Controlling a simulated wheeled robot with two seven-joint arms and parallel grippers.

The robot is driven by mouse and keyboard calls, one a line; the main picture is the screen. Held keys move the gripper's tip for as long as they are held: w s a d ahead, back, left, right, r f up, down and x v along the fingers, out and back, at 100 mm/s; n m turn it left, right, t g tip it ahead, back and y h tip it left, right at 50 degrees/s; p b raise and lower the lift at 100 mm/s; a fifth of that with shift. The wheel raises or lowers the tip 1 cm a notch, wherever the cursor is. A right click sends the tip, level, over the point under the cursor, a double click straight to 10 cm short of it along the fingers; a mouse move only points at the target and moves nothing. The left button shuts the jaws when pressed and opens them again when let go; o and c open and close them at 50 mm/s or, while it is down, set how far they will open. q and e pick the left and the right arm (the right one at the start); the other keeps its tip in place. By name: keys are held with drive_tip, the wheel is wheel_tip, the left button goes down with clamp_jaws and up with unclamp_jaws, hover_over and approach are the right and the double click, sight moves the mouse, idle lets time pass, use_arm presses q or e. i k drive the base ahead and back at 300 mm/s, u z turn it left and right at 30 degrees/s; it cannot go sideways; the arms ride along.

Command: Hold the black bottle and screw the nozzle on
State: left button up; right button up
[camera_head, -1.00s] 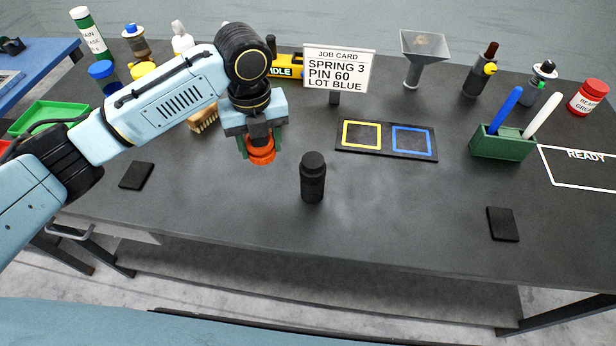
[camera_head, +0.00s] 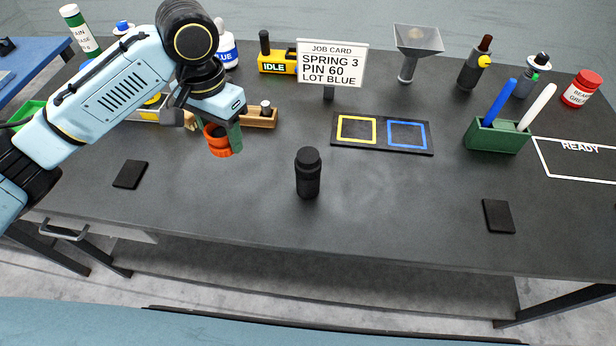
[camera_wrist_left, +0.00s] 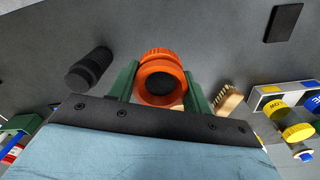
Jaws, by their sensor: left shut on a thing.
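The black bottle (camera_head: 308,175) stands upright in the middle of the bench, with a black top; it also shows in the left wrist view (camera_wrist_left: 88,69). My left gripper (camera_head: 223,138) is shut on an orange round piece (camera_head: 218,147), held above the bench to the left of the bottle and apart from it. In the left wrist view the orange piece (camera_wrist_left: 161,79) sits between the green fingers, with a ridged rim and a dark round opening. I cannot tell whether it is the nozzle or a cap. My right gripper is not in view.
A wooden rack (camera_head: 262,119) is partly hidden behind my left gripper. A job card sign (camera_head: 331,64), a black pad with coloured squares (camera_head: 381,133) and a green holder (camera_head: 497,138) stand further back. The bench around the bottle is clear.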

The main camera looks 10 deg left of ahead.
sight(307, 160)
drive_tip(key=z, duration=0.45)
drive_tip(key=k, duration=0.9)
drive_tip(key=u, duration=0.4)
